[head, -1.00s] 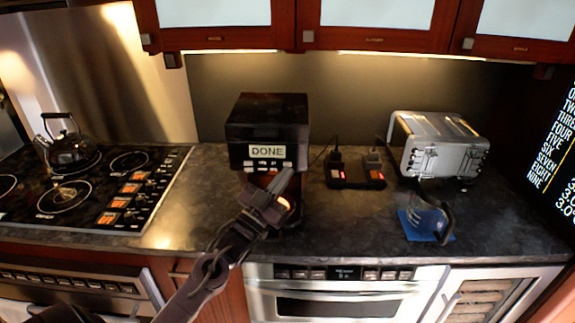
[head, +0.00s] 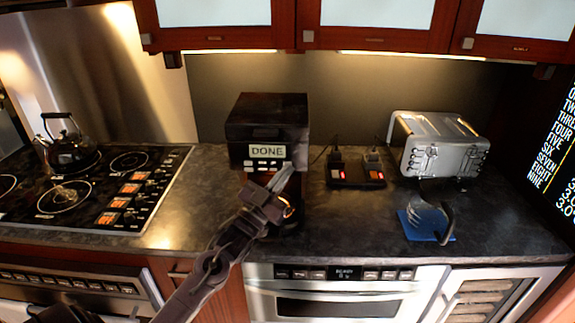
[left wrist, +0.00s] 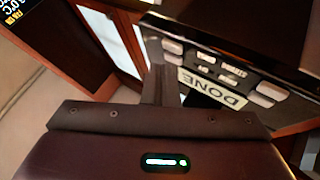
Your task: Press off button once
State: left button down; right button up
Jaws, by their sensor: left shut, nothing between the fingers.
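A black coffee machine (head: 265,115) stands on the counter, with a white DONE display (head: 267,150) on its front and a row of small pale buttons (head: 258,163) below it. My right gripper is not in view.
A stove with a kettle (head: 68,148) is at the left. A power strip (head: 355,175), a silver toaster (head: 440,145) and a glass jug (head: 430,212) on a blue mat (head: 420,232) are at the right. A steel microwave drawer (head: 340,303) is below the counter.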

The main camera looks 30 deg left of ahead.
pick_arm(q)
jog(key=shift+w+a, duration=0.15)
jog(key=shift+w, duration=0.1)
dwell(0.4)
jog(key=shift+s, duration=0.1)
jog(key=shift+s+d, duration=0.4)
jog(key=shift+s, duration=0.2)
jog(key=s+d, duration=0.1)
jog(key=s+p, duration=0.1)
jog(key=s+d+p, duration=0.1)
jog(key=s, duration=0.1)
jog(key=shift+s+d, duration=0.1)
jog(key=shift+d, duration=0.2)
dwell(0.9)
